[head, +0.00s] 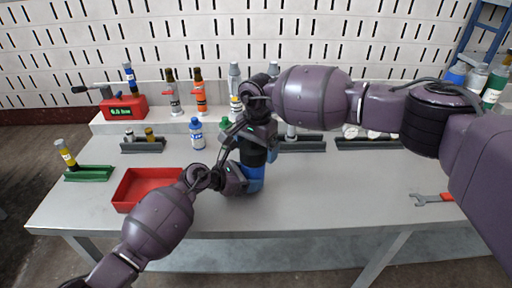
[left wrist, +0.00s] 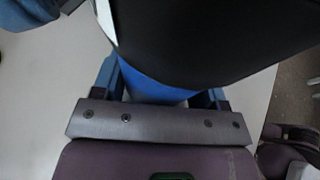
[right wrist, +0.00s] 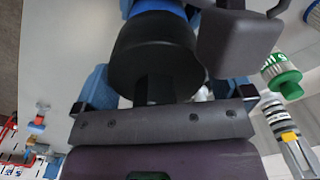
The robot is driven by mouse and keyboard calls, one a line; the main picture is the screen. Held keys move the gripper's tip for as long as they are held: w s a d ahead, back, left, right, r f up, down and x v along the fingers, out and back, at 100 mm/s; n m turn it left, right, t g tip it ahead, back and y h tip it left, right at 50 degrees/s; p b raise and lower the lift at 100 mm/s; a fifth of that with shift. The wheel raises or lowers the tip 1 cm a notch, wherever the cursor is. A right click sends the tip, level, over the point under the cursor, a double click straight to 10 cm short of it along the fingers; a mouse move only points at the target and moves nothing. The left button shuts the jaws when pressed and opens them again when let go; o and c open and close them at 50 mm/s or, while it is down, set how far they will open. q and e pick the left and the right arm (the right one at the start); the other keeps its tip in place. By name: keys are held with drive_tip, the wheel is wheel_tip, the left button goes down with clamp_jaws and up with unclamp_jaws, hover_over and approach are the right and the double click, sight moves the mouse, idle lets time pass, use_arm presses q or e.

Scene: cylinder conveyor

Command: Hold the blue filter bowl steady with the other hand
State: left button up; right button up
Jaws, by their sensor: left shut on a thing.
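The blue filter bowl (head: 255,182) stands upright on the grey table under a black filter head (head: 252,154). My left gripper (head: 241,180) comes in low from the left and is shut on the bowl. In the left wrist view its fingers (left wrist: 160,85) lie on both sides of the blue bowl, below the dark head. My right gripper (head: 262,140) is above, at the black head. In the right wrist view the head (right wrist: 153,55) lies between its blue fingers, with the bowl (right wrist: 160,8) beyond. I cannot tell whether these fingers touch the head.
A red tray (head: 150,187) lies left of the bowl. A blue-labelled bottle (head: 197,133) stands behind. Dark racks (head: 143,146) and several bottles line the back. A wrench (head: 432,199) lies at the right. The table's right middle is clear.

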drive_tip(key=shift+d, duration=0.1)
drive_tip(key=m, duration=0.4)
drive_tip(key=shift+s+d+m, duration=0.1)
drive_tip(key=shift+d+m, duration=0.05)
drive_tip(key=shift+m, duration=0.95)
drive_tip(key=shift+s, duration=0.1)
drive_tip(key=m, duration=0.2)
drive_tip(key=shift+s+d+m, duration=0.1)
drive_tip(key=shift+s+m, duration=0.05)
drive_tip(key=shift+m, duration=0.25)
drive_tip(key=shift+s+m, duration=0.15)
drive_tip(key=shift+m, duration=1.45)
drive_tip(key=shift+s+m, duration=0.1)
drive_tip(key=shift+m, duration=0.7)
drive_tip(key=m, duration=0.4)
drive_tip(key=shift+s, duration=0.25)
